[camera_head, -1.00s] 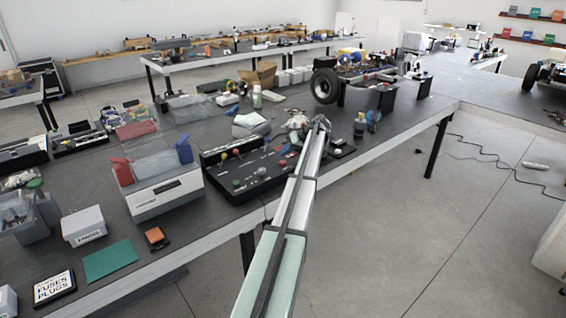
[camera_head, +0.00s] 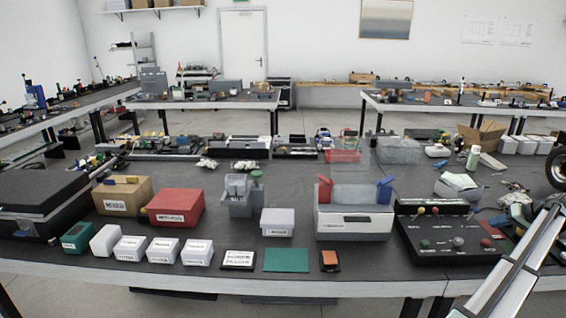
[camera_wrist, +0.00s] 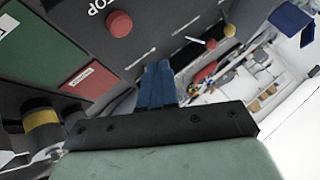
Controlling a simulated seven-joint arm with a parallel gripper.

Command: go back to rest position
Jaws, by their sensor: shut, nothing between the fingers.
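My gripper (camera_wrist: 157,84) shows in the wrist view with its blue fingers shut together and nothing between them. It is close to the dark control box (camera_wrist: 165,28), which carries a red button (camera_wrist: 119,23) and small levers. I cannot tell whether the fingers touch it. In the head view the same control box (camera_head: 450,252) stands on the table at the right. My arm (camera_head: 515,275) crosses the lower right corner beside it, and the gripper's fingers cannot be made out there.
A white bin (camera_head: 352,222) with red and blue parts stands left of the control box. A green mat (camera_head: 286,260), white boxes (camera_head: 277,222) and a red box (camera_head: 174,208) sit further left. A black wheel (camera_head: 557,168) is at the right edge.

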